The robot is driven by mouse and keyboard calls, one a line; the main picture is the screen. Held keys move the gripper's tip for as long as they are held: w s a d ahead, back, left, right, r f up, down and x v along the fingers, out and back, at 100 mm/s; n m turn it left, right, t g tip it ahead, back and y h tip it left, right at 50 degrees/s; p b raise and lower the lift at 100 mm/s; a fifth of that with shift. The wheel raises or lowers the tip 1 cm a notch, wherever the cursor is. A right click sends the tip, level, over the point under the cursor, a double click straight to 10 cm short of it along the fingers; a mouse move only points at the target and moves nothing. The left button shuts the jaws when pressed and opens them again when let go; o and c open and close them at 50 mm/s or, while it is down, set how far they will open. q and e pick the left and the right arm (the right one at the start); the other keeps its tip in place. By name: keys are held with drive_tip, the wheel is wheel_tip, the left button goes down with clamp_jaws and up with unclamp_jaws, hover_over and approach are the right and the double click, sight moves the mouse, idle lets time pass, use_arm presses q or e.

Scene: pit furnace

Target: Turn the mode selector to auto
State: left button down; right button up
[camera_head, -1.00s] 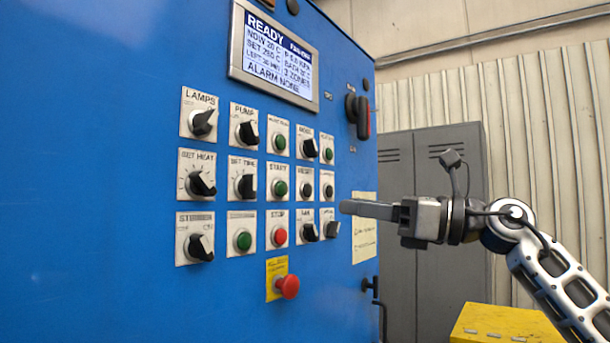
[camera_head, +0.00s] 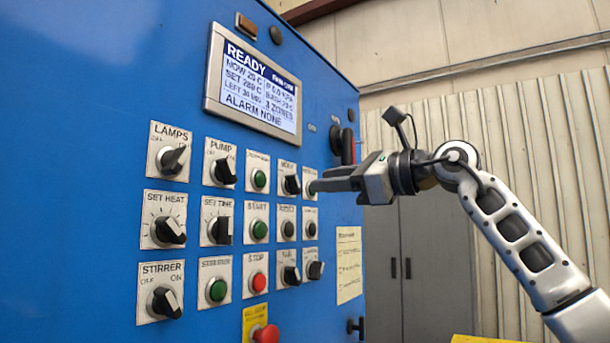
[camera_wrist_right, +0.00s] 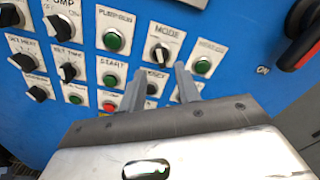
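The mode selector (camera_head: 291,184) is a black knob on a white plate labelled MODE, in the top row of controls on the blue panel. In the right wrist view the mode selector (camera_wrist_right: 160,53) shows just beyond the fingertips, its pointer roughly upright; the position labels are too small to read. My right gripper (camera_head: 314,186) is in front of the panel, just right of the knob in the head view. In the right wrist view my right gripper (camera_wrist_right: 160,78) is open, its two fingers apart with nothing between them. My left gripper is out of view.
A green button (camera_wrist_right: 203,66) is right of the selector, and another green button (camera_wrist_right: 113,40) is left of it. A black-and-red rotary switch (camera_head: 347,145) sticks out at the panel's right edge. A red emergency button (camera_head: 266,334) protrudes below. Grey lockers (camera_head: 425,265) stand behind.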

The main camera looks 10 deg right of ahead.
sight(298, 183)
drive_tip(key=p+x, duration=0.1)
drive_tip(key=x, duration=0.4)
drive_tip(key=shift+w+a, duration=0.2)
drive_tip(key=shift+w, duration=0.1)
clamp_jaws()
